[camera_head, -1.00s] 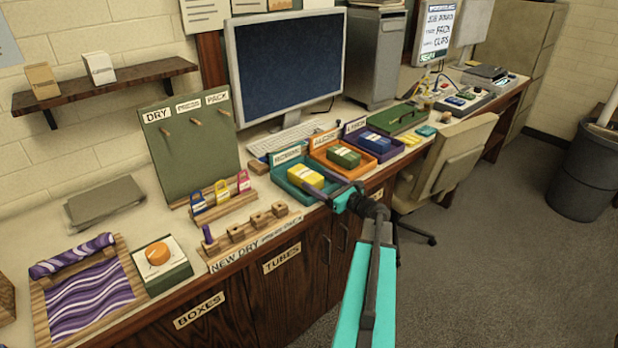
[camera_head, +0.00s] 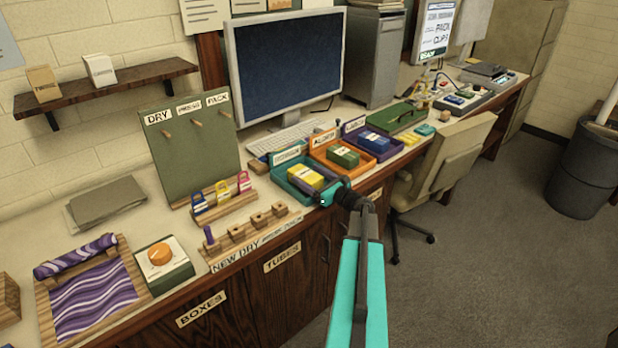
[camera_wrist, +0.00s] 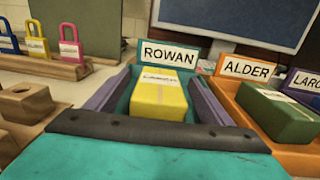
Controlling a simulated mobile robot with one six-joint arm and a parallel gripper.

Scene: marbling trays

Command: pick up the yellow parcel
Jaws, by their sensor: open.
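In the wrist view the parcel (camera_wrist: 158,98) shows a white label on top and sits centred between my fingers. My gripper (camera_wrist: 160,78) is open, with one purple-grey finger on each side of the parcel and small gaps between. In the head view my gripper (camera_head: 310,182) reaches over the tray's front edge, partly covering tray and parcel. How deep the fingertips are in the tray is hard to tell.
An orange tray (camera_head: 369,170) marked ALDER with a green parcel (camera_head: 343,155) stands just right. Beyond it is a purple tray with a blue parcel (camera_head: 374,141). To the left is a wooden rack with several coloured padlocks (camera_head: 222,192). The monitor (camera_head: 288,65) stands behind.

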